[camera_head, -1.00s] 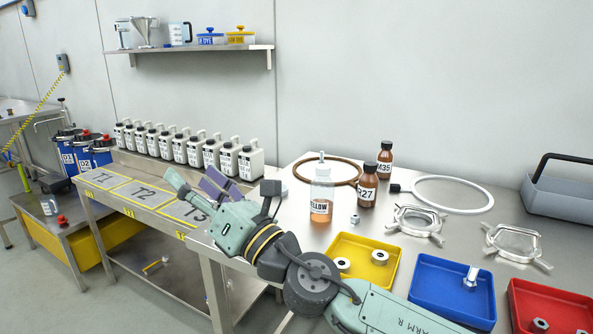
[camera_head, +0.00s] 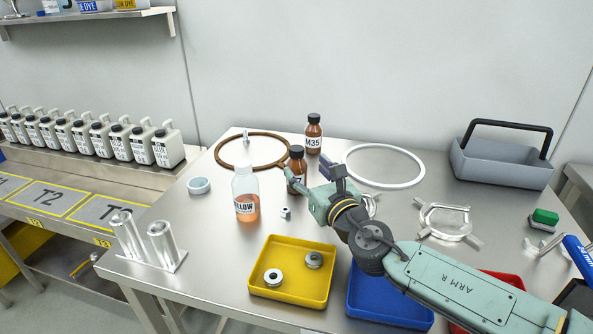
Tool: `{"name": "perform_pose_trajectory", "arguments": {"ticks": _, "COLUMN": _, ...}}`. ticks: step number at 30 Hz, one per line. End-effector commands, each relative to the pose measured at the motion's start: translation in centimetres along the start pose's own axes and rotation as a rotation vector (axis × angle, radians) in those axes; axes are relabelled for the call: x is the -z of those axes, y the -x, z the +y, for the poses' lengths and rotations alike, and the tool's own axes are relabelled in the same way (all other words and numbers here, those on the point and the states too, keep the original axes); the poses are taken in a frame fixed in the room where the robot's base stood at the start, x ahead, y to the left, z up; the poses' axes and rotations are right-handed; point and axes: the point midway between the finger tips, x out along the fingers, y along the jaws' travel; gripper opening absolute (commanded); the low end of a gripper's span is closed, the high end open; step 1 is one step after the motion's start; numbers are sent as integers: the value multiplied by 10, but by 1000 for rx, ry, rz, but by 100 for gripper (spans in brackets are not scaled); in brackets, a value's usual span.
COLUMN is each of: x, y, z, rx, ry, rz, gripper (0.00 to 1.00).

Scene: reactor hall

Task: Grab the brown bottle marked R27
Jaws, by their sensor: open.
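The brown bottle marked R27 (camera_head: 296,163) stands upright on the steel table, with its black cap and upper body showing. My gripper partly covers its lower right side and label. A second brown bottle, marked M35 (camera_head: 313,141), stands behind it to the right. My gripper (camera_head: 309,172) is open, its fingers pointing toward the back of the table, close in front of and to the right of R27. I cannot tell whether a finger touches the bottle or how far the bottle sits between the fingers.
A clear bottle with orange liquid (camera_head: 246,195) stands left of R27. A brown ring (camera_head: 222,158) and a white ring (camera_head: 383,184) lie behind. Yellow (camera_head: 290,300) and blue (camera_head: 385,318) trays are in front. A grey carrier (camera_head: 500,165) stands at the right.

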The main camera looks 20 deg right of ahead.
Motion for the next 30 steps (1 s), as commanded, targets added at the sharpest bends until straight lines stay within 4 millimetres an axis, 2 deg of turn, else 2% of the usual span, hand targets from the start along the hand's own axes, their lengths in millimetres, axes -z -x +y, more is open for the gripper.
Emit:
{"name": "perform_pose_trajectory", "arguments": {"ticks": 5, "x": -5, "y": -14, "z": 0, "rx": -2, "ry": -2, "rz": 0, "gripper": 60}}
{"name": "perform_pose_trajectory", "arguments": {"ticks": 9, "x": -10, "y": -37, "z": -1, "rx": -2, "ry": -4, "rz": 0, "gripper": 60}}
{"name": "perform_pose_trajectory", "arguments": {"ticks": 14, "x": -6, "y": -53, "z": -1, "rx": -1, "ry": -2, "rz": 0, "gripper": 60}}
{"name": "perform_pose_trajectory", "arguments": {"ticks": 22, "x": -4, "y": -56, "z": -2, "rx": 0, "ry": -1, "rz": 0, "gripper": 60}}
{"name": "perform_pose_trajectory", "arguments": {"ticks": 30, "x": -4, "y": -56, "z": -2, "rx": -1, "ry": -1, "rz": 0, "gripper": 42}}
